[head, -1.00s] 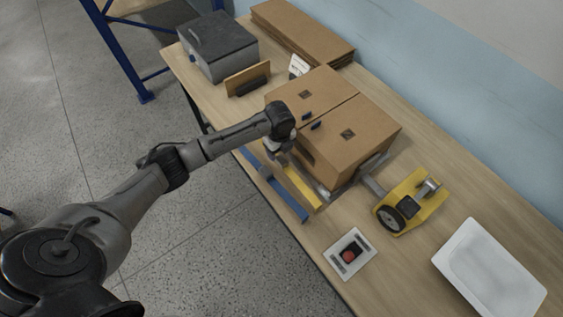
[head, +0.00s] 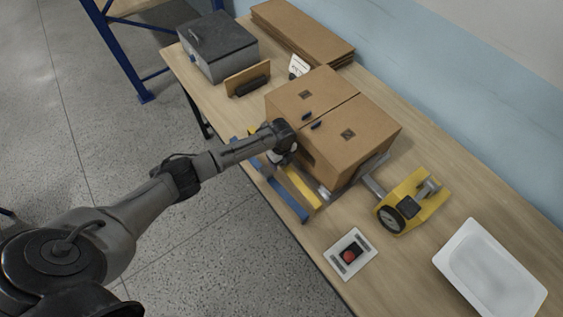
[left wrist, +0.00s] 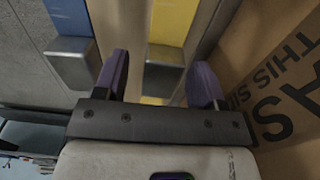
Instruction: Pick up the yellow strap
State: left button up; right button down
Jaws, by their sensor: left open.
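The yellow strap (head: 303,188) lies along the table's front edge beside the cardboard boxes, parallel to a blue strap (head: 289,202). In the left wrist view the yellow strap (left wrist: 173,22) runs between my finger tips, with a grey metal piece (left wrist: 164,56) across it. My left gripper (head: 274,164) is over the strap's middle in the head view and hides part of it. In the left wrist view the gripper (left wrist: 163,72) is open, one purple finger on each side of the strap. I cannot tell whether they touch. My right gripper is not in view.
A cardboard box (head: 352,132) stands close to the right of my gripper; its printed side (left wrist: 280,85) is near the right finger. A yellow strapping tool (head: 412,203), a red-button panel (head: 349,254) and a white tray (head: 490,270) lie at the right.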

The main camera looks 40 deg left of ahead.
pick_arm(q)
jog(key=c, duration=1)
jog(key=shift+r, duration=0.1)
jog(key=shift+c, duration=0.2)
